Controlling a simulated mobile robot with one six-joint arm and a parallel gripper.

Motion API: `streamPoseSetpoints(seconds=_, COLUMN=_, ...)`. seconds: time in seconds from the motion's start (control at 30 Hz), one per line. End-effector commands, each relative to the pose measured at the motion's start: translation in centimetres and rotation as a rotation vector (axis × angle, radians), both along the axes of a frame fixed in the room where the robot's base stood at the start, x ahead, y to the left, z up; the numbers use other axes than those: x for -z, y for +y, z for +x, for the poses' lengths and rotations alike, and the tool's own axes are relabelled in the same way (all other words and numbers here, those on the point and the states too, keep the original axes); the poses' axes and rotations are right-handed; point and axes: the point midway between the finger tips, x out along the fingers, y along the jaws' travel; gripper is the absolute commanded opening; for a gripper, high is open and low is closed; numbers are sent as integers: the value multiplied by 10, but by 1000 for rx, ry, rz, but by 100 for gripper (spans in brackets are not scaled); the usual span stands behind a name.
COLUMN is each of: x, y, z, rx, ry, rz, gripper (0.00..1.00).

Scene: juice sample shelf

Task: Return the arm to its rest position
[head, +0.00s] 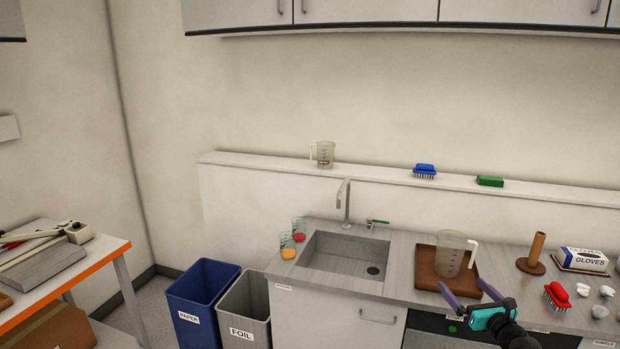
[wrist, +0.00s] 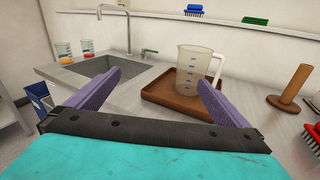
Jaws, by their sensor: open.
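My gripper (head: 466,291) is open with nothing between its purple fingers, low at the front of the counter in the head view. In the wrist view the two fingers of my gripper (wrist: 155,90) spread wide apart. A clear plastic jug (head: 450,256) with a white handle stands upright on a brown tray (head: 427,270), just beyond the fingers. The jug (wrist: 197,72) and the tray (wrist: 160,97) also show in the wrist view, apart from the fingers as far as I can tell.
A sink (head: 343,262) with a tap (head: 345,205) lies left of the tray. Two beakers (head: 288,246) stand at the counter's left end. A wooden peg stand (head: 535,255), a glove box (head: 582,260) and a red brush (head: 557,295) are to the right. Another jug (head: 325,154) stands on the ledge.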

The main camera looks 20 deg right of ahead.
Motion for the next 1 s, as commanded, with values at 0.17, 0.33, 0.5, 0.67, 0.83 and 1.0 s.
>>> streamPoseSetpoints(seconds=0.17, x=35, y=56, z=43, rx=-91, ry=7, rz=47, gripper=100)
streamPoseSetpoints(seconds=0.33, x=64, y=105, z=76, rx=-153, ry=7, rz=97, gripper=100)
streamPoseSetpoints(seconds=0.5, x=92, y=149, z=103, rx=-186, ry=11, rz=156, gripper=100)
streamPoseSetpoints(seconds=0.67, x=118, y=187, z=124, rx=-198, ry=18, rz=228, gripper=100)
streamPoseSetpoints(seconds=0.83, x=150, y=225, z=141, rx=-190, ry=33, rz=323, gripper=100)
streamPoseSetpoints(seconds=1.0, x=185, y=262, z=154, rx=-163, ry=58, rz=437, gripper=100)
